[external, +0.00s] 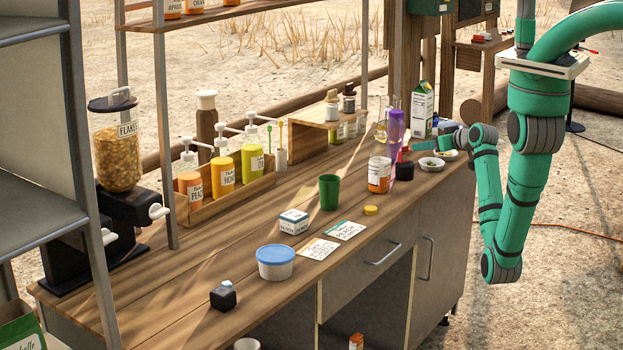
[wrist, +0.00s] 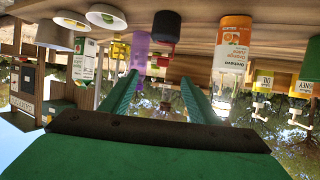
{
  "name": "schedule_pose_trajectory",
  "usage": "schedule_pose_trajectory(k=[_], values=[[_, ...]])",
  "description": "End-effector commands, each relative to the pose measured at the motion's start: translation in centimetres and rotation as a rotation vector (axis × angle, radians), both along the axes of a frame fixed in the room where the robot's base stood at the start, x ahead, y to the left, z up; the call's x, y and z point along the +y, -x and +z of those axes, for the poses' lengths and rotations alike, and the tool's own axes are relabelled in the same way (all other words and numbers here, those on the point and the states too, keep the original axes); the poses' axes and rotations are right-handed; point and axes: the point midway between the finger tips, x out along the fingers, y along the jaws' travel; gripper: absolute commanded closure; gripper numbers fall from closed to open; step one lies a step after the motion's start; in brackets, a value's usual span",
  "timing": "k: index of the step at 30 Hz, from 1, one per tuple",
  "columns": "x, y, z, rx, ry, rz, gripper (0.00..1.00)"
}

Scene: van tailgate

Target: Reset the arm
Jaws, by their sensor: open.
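My green arm (external: 525,160) hangs folded at the right end of the wooden counter (external: 190,300). My gripper (external: 418,146) points left over the counter's far right end, near the purple bottle (external: 395,130). In the wrist view, which is upside down, the two green fingers of my gripper (wrist: 160,85) are apart with nothing held between them. A black item (wrist: 166,27) and an orange-and-white jar (wrist: 232,45) stand beyond the fingers. Contact with the nearby items cannot be told.
Small bowls (external: 432,164) and a milk carton (external: 422,110) stand close to my gripper. A green cup (external: 329,192), a blue-lidded tub (external: 275,263) and cards (external: 345,230) lie farther left. Open ground lies right of the counter.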

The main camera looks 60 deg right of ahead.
Motion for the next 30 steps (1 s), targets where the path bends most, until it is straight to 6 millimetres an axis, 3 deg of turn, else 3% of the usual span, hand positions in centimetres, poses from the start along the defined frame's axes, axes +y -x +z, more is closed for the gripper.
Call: schedule_pose_trajectory(k=[5,10,14,17,20,26,30], values=[[-0.7,1.3,-3.9,-0.028,0.031,-0.089,0.45],[-1.1,4.3,-8.6,-0.059,0.128,-0.209,0.45],[-0.2,6.8,-11.3,-0.071,0.215,-0.270,0.45],[2.2,7.9,-12.9,-0.081,0.254,-0.271,0.45],[5.8,8.4,-14.3,-0.089,0.257,-0.239,0.45],[14.5,9.7,-16.4,-0.106,0.223,-0.135,0.45],[20.3,11.6,-17.2,-0.114,0.195,-0.055,0.45]])
